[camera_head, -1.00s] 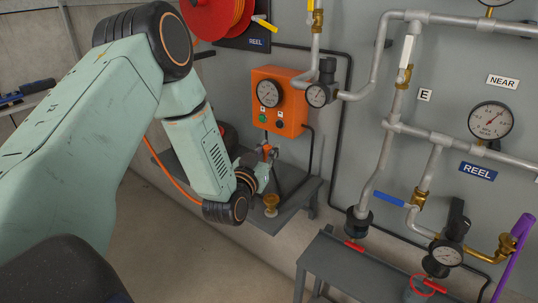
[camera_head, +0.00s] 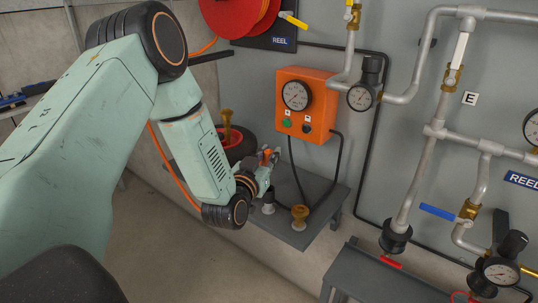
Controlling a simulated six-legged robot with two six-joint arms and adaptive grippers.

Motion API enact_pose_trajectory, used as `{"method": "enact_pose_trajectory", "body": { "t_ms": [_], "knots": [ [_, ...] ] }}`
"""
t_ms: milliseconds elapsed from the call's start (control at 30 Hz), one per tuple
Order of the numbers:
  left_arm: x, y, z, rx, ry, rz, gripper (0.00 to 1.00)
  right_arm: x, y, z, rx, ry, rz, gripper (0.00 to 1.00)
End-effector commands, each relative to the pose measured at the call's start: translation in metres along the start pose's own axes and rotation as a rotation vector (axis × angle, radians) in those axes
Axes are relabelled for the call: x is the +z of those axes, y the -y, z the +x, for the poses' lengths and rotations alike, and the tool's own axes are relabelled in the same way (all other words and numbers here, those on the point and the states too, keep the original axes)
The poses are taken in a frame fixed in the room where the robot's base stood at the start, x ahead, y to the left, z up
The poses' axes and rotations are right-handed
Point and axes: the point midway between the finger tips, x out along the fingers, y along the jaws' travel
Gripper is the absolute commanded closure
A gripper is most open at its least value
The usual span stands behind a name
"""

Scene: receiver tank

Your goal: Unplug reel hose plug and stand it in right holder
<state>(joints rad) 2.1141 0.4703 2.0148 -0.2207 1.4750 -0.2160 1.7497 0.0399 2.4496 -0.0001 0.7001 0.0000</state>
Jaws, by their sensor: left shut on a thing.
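My left gripper (camera_head: 266,174) is above the grey shelf, below the orange control box. It is shut on a small orange-and-dark piece (camera_head: 268,156), which seems to be the reel hose plug; the jaws hide much of it. Just below the gripper a dark round holder (camera_head: 268,203) stands on the shelf. To its right a brass fitting (camera_head: 300,213) stands on a pale base. I cannot tell for sure which of these is the right holder. The orange hose (camera_head: 172,172) runs down behind my left arm. My right gripper is not in view.
The grey shelf (camera_head: 325,208) has bare room right of the brass fitting. A dark wheel-like object with a brass fitting (camera_head: 227,122) is behind my arm. The orange box (camera_head: 305,104) and its black cables are behind the shelf. Pipes, valves and gauges fill the right.

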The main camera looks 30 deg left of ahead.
Motion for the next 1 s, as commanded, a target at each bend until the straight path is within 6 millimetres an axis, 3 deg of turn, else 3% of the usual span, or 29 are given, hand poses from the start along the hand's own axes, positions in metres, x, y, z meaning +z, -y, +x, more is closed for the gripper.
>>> {"method": "enact_pose_trajectory", "body": {
  "t_ms": [267, 1000],
  "knots": [
    [0.006, -0.005, -0.001, 0.002, 0.004, 0.008, 1.00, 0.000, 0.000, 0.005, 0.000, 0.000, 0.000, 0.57],
    [0.064, -0.003, -0.002, 0.002, 0.004, 0.007, 1.00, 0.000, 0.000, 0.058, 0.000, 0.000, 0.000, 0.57]
  ]
}}
